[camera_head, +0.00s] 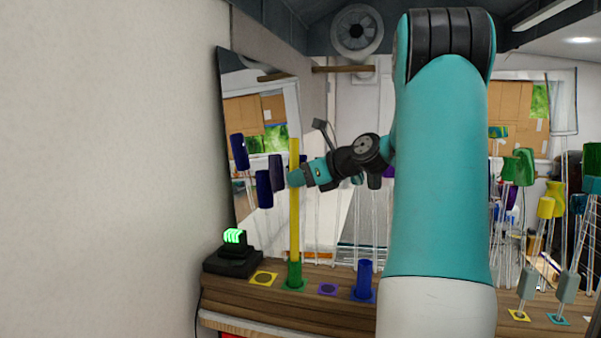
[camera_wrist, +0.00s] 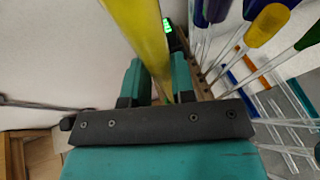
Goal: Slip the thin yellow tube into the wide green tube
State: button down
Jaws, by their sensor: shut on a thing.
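The thin yellow tube (camera_head: 294,222) stands upright in the head view, and its lower end meets the mouth of the wide green tube (camera_head: 294,272). The yellow vanishes at the green rim; how deep it reaches, if inside, I cannot tell. The green tube stands upright on a green square plate on the wooden bench. My gripper (camera_head: 296,178) is shut on the yellow tube, above its middle. In the wrist view the yellow tube (camera_wrist: 147,35) runs between the two teal fingers of my gripper (camera_wrist: 157,78).
A blue tube (camera_head: 364,276) stands to the right on the wooden bench (camera_head: 262,305), past a purple plate (camera_head: 328,288). A yellow plate (camera_head: 263,278) and a black device with green digits (camera_head: 234,240) lie left.

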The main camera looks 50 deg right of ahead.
jog(key=shift+f+b, duration=0.7)
jog(key=shift+f, duration=1.25)
jog(key=c, duration=0.9)
grip_release()
jog(key=shift+o, duration=0.2)
jog(key=p, duration=0.3)
send_near(298, 194)
jog(key=r+v, duration=0.1)
jog(key=v, duration=0.6)
jog(key=shift+s+d+f+p, duration=0.2)
jog(key=shift+s+f+p, duration=0.1)
jog(key=shift+p, duration=0.2)
